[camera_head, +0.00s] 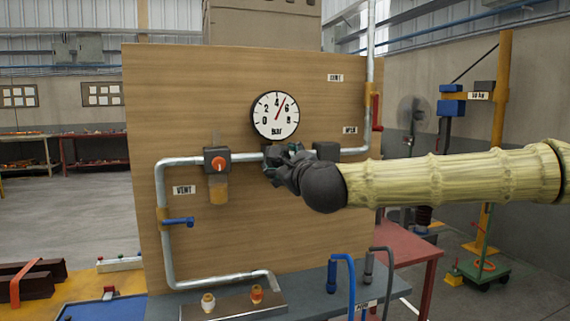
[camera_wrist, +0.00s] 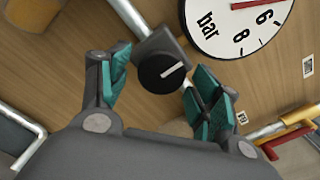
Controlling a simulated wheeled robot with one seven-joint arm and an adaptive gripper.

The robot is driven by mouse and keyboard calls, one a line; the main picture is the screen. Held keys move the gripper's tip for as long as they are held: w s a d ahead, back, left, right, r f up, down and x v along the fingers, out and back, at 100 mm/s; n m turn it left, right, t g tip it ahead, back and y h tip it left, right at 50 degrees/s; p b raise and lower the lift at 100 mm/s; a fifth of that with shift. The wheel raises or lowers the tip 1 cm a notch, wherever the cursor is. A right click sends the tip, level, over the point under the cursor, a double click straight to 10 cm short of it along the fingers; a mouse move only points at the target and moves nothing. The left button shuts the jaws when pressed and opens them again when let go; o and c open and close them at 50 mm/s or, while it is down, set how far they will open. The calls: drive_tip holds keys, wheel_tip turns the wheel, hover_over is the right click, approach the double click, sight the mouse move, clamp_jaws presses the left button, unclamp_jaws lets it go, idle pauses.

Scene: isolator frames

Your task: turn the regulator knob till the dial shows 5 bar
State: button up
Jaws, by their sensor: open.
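The round white dial (camera_head: 275,116) marked bar is on the wooden panel. Its red needle points between 4 and 6, at about 5. Part of it shows in the wrist view (camera_wrist: 232,22). The black regulator knob (camera_wrist: 162,73), with a white line on its face, sits on the pipe below the dial. In the head view my gripper hides it. My gripper (camera_wrist: 160,88) is open, with one teal fingertip on each side of the knob and visible gaps between. In the head view my gripper (camera_head: 277,163) is at the pipe just below the dial.
An orange-knobbed unit with an amber bowl (camera_head: 217,173) is on the pipe to the left. A blue-handled valve (camera_head: 180,221) is lower left. A red lever (camera_head: 375,110) is on the right pipe. A dark block (camera_head: 327,151) is on the pipe right of my gripper.

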drive_tip(key=v, duration=1.2)
drive_tip(key=shift+d, duration=0.1)
